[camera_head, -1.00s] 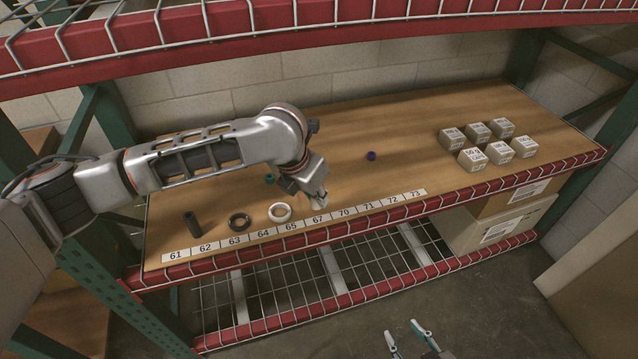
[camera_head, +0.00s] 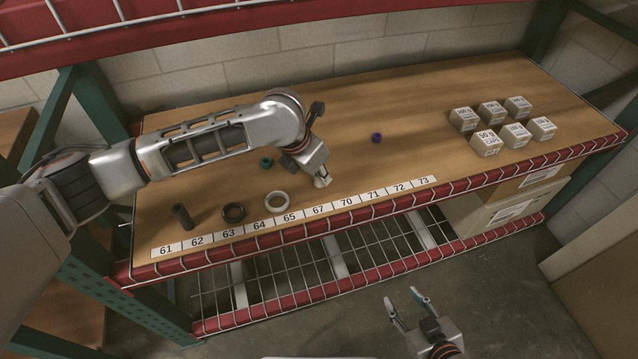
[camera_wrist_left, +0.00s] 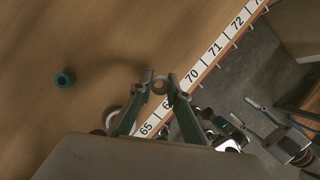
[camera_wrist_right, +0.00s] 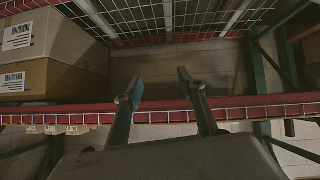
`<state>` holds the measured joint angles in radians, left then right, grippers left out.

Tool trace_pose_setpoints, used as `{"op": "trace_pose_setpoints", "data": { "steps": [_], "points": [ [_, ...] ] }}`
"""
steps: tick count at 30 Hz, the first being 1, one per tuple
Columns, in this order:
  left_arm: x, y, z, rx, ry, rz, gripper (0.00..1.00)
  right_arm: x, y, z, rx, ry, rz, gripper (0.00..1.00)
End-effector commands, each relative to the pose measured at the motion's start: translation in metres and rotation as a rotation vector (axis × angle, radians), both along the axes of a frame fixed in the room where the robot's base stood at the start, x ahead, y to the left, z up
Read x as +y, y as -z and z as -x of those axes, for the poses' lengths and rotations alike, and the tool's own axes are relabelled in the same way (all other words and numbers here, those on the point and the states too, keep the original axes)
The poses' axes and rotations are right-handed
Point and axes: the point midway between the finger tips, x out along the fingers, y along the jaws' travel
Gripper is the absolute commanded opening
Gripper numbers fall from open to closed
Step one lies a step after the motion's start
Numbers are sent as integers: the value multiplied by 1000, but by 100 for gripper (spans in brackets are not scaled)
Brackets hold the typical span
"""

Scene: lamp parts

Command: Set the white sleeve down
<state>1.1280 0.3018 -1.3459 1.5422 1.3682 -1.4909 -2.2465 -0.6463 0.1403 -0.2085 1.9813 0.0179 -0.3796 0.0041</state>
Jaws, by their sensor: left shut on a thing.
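The white sleeve (camera_head: 322,181) is between the fingertips of my left gripper (camera_head: 318,176), over the wooden shelf behind label 67.
A white ring (camera_head: 277,201), a black ring (camera_head: 234,212) and a black tube (camera_head: 183,217) stand behind the number strip (camera_head: 290,217). A teal part (camera_head: 266,162) and a purple part (camera_head: 376,138) are farther back. Several boxes (camera_head: 487,143) stand right. The shelf's middle is clear.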

Motion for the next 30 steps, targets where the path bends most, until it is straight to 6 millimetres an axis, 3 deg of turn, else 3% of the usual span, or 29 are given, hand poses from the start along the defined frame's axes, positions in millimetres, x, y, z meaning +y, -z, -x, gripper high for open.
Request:
{"op": "trace_pose_setpoints", "data": {
  "steps": [6, 18, 19, 21, 30],
  "points": [
    [1, 37, 1, 5, 0, -2, 4, -2, 4, -3, -6, 1, 7, 40],
    [0, 41, 1, 1, 0, -1, 4, -3, -2, -10, -22, 2, 8, 40],
    [0, 41, 1, 1, 0, -1, 21, -3, -2, -10, -22, 2, 8, 40],
    [0, 40, 1, 1, 0, -1, 33, -3, -2, -9, -21, 2, 8, 40],
    [0, 40, 1, 1, 0, -1, 33, -2, 1, -7, -16, 0, 6, 40]
  ]
}}
